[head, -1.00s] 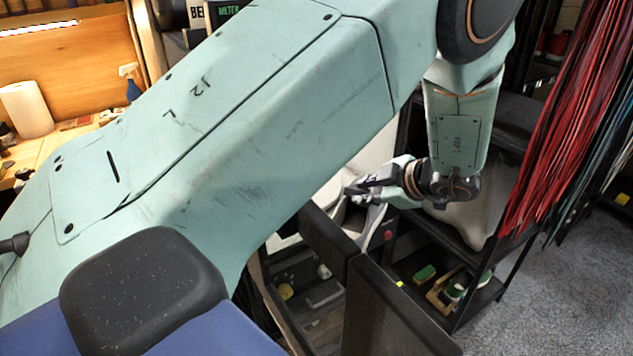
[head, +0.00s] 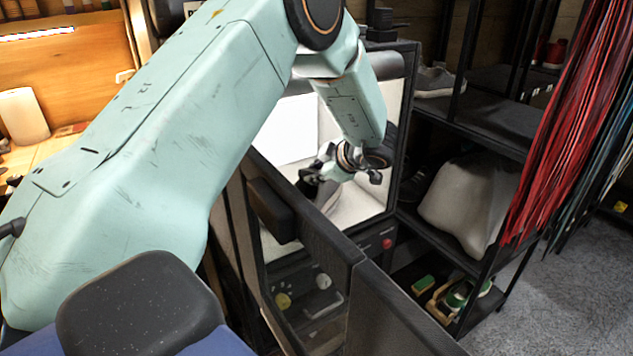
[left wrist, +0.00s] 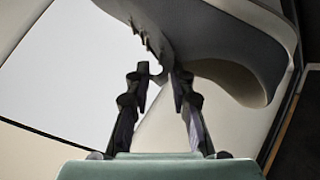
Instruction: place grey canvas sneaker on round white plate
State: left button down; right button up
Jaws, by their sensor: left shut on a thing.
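My left gripper (head: 322,168) is inside the white-lined cabinet (head: 345,225), in front of its bright back. It also shows in the left wrist view (left wrist: 160,72), with its fingers shut on the edge of a grey shoe, which I take as the grey canvas sneaker (left wrist: 225,45). The sneaker's pale sole rim curves down at the right. Most of the sneaker is cut off by the frame's top; in the head view it is largely hidden by the gripper. I cannot make out the round white plate in either view. My right gripper is not in view.
The cabinet's dark door (head: 385,310) stands open in front. A red button (head: 387,244) is on the cabinet front. Red laces hang farther right.

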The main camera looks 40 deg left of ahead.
pick_arm(q)
notch_tip(320, 180, down, 2)
jog(key=shift+d+f, duration=0.1)
jog(key=shift+a+f, duration=0.15)
jog(key=shift+a, duration=0.1)
jog(key=c, duration=1.5)
grip_release()
jog(key=shift+s, duration=0.1)
jog(key=shift+c, duration=0.2)
jog(key=o, duration=0.4)
jog(key=shift+d, duration=0.2)
jog(key=shift+a, duration=0.15)
